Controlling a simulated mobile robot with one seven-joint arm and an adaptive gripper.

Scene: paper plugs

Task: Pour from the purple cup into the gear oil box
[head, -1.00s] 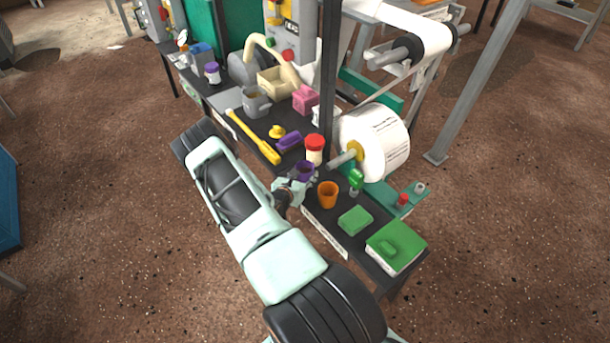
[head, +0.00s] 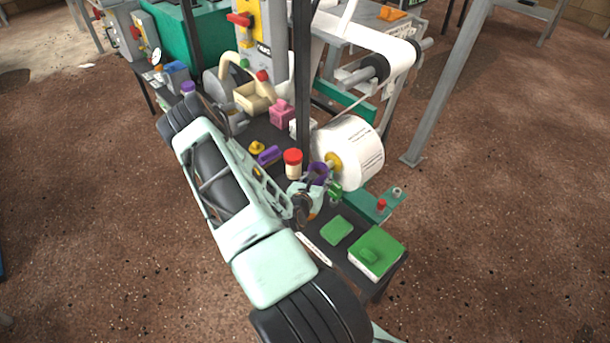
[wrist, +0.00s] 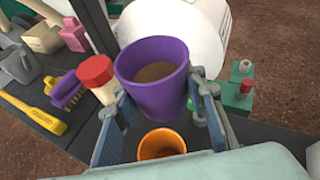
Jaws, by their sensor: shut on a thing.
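The purple cup (wrist: 152,90) is between the two fingers of my gripper (wrist: 162,108), which is shut on it. The cup looks roughly upright and has brown contents. In the head view the purple cup (head: 319,172) is over the bench beside the white roll, with my gripper (head: 312,188) at it. I cannot tell for sure which thing is the gear oil box. A tan open box (head: 256,97) stands further back on the bench, and a green-topped white box (head: 377,252) lies at the bench's near right end.
A red-lidded jar (head: 292,163) stands close left of the cup. A white paper roll (head: 352,152) and a dark upright post (head: 301,80) are close by.

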